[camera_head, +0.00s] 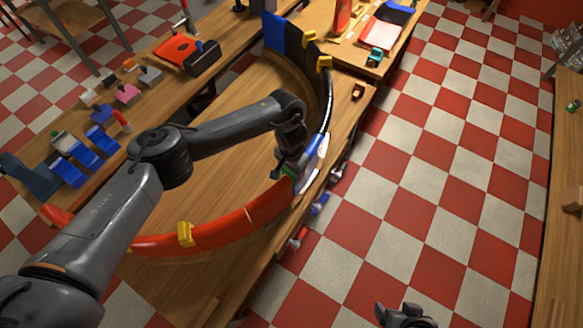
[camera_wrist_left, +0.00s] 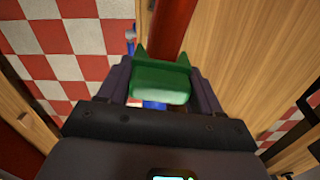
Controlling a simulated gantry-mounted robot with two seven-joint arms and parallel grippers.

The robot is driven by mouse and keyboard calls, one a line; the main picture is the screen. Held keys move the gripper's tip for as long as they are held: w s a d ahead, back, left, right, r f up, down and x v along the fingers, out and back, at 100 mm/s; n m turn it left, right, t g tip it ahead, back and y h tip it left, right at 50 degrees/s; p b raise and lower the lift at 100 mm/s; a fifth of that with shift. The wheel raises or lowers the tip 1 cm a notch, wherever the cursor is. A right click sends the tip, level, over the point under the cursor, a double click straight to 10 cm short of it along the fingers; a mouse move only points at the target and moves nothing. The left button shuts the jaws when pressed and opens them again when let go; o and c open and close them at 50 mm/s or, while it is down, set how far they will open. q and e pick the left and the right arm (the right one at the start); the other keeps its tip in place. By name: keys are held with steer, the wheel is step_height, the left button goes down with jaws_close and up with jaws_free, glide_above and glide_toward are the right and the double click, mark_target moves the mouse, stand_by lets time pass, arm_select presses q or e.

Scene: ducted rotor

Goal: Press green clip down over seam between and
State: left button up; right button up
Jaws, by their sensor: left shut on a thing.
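My left gripper (camera_head: 290,168) is shut on the green clip (camera_wrist_left: 160,80), which sits between its two fingers in the left wrist view. The clip's two pointed ends face a red duct segment (camera_wrist_left: 172,25). I cannot tell whether the clip touches it. In the head view, the gripper is at the right side of the curved duct, where the red segment (camera_head: 230,228) meets a white and blue segment (camera_head: 314,158). The gripper hides most of that seam. My right gripper (camera_head: 405,316) shows only partly at the bottom edge, over the floor; its jaw state is unclear.
Yellow clips (camera_head: 186,233) sit on the duct, including one at the back (camera_head: 324,63). A tall blue segment (camera_head: 285,36) stands at the back. Blue holders (camera_head: 85,152) and a black box (camera_head: 203,58) line the left bench. Checkered floor (camera_head: 430,150) is clear at right.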

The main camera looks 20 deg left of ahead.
arm_select(q)
steer(key=shift+f, duration=0.2)
stand_by(0.6)
steer(key=o, duration=1.1)
steer(key=shift+r, duration=0.1)
steer(key=shift+r, duration=0.3)
step_height(320, 180, up, 9)
steer(key=shift+f+p, duration=0.1)
steer(key=shift+p, duration=0.55)
steer(key=shift+r, duration=0.6)
steer(key=shift+d+f, duration=0.1)
